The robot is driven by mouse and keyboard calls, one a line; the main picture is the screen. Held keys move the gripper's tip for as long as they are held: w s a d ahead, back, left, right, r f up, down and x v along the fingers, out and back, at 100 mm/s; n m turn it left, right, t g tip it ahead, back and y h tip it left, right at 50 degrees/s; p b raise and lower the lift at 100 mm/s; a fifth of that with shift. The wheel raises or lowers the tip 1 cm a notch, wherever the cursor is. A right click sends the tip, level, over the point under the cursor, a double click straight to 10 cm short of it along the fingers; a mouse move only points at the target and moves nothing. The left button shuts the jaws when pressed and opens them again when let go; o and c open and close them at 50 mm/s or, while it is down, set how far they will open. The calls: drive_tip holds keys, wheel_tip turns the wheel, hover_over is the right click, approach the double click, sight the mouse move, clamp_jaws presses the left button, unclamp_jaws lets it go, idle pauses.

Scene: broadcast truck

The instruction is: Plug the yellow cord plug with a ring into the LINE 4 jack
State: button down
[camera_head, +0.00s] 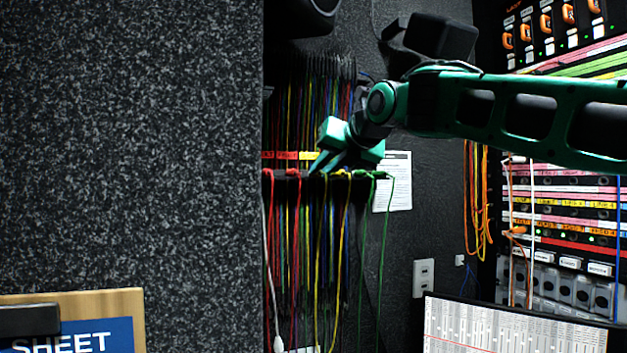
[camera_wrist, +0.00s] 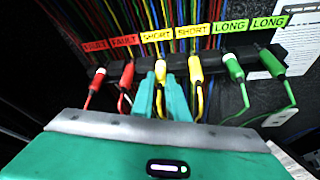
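Cord plugs hang in a dark rack (camera_wrist: 215,69) under red FAULT, yellow SHORT and green LONG labels. The left yellow plug (camera_wrist: 160,68), with a pale band near its top, hangs under the left SHORT label. My gripper (camera_wrist: 161,84) has its two teal fingers at either side of this plug, low on the rack; I cannot tell whether they press on it. Another yellow plug (camera_wrist: 195,70) hangs just right of the fingers. In the head view my gripper (camera_head: 320,164) reaches down to the rack (camera_head: 283,174). The LINE 4 jack cannot be made out; labels on the right-hand panels are too small.
Red plugs (camera_wrist: 127,73) hang left of the yellow ones, green plugs (camera_wrist: 235,68) right. Cords dangle below the rack. A jack panel (camera_head: 570,210) with coloured strips and orange cords (camera_head: 473,200) stands at right. A grey partition (camera_head: 130,140) fills the left.

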drive_tip(key=shift+r, duration=0.2)
idle(0.5)
drive_tip(key=shift+r, duration=1.05)
drive_tip(key=shift+s, duration=0.1)
drive_tip(key=s, duration=0.1)
drive_tip(key=s+d, duration=0.1)
drive_tip(key=shift+s, duration=0.3)
idle(0.3)
